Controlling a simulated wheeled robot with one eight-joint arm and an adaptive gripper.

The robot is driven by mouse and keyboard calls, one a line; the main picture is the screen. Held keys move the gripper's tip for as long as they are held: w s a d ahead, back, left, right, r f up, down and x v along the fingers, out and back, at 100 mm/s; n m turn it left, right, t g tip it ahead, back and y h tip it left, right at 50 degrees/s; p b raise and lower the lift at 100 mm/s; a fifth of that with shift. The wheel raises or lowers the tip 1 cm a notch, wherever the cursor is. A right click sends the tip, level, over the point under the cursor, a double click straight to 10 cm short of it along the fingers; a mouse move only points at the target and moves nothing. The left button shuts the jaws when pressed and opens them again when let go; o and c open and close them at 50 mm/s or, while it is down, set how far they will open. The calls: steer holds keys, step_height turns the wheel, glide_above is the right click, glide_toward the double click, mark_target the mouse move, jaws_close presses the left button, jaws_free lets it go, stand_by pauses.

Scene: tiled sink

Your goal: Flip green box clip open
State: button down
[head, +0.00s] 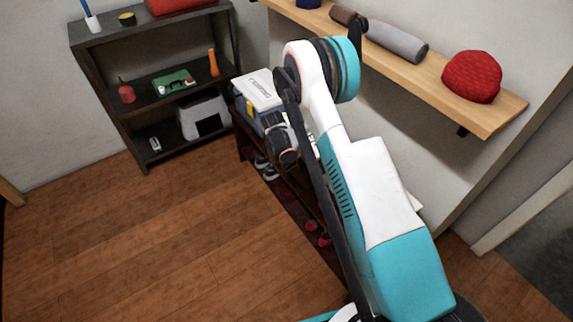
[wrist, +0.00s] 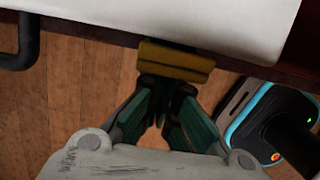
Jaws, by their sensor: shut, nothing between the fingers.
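A box with a white lid (head: 260,90), a grey-blue body and a yellow clip (head: 250,112) sits on a low dark bench, partly hidden by my arm. In the wrist view, a yellow clip (wrist: 176,61) lies across the edge below a white surface (wrist: 190,18). My gripper (wrist: 167,88) is shut and empty, its fingertips at the clip's lower edge; whether they touch it I cannot tell. In the head view my fingertips are hidden beside the box. The green item (head: 175,82) I see is a case on the dark shelf, away from my gripper.
A dark shelf unit (head: 140,112) stands left of the bench. A wooden wall shelf (head: 420,75) with a grey roll (head: 397,42) and a red knitted hat (head: 472,77) runs above my arm. Shoes (head: 266,168) lie under the bench. The wooden floor (head: 140,235) at left is clear.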

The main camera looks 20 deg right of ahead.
steer(key=shift+r, duration=0.15)
steer(key=shift+r, duration=0.7)
steer(key=shift+a, duration=0.1)
steer(key=s+a+r+p, duration=0.2)
steer(key=a+r+p, duration=0.2)
steer(key=a+r, duration=0.4)
steer(key=shift+s, duration=0.35)
stand_by(0.4)
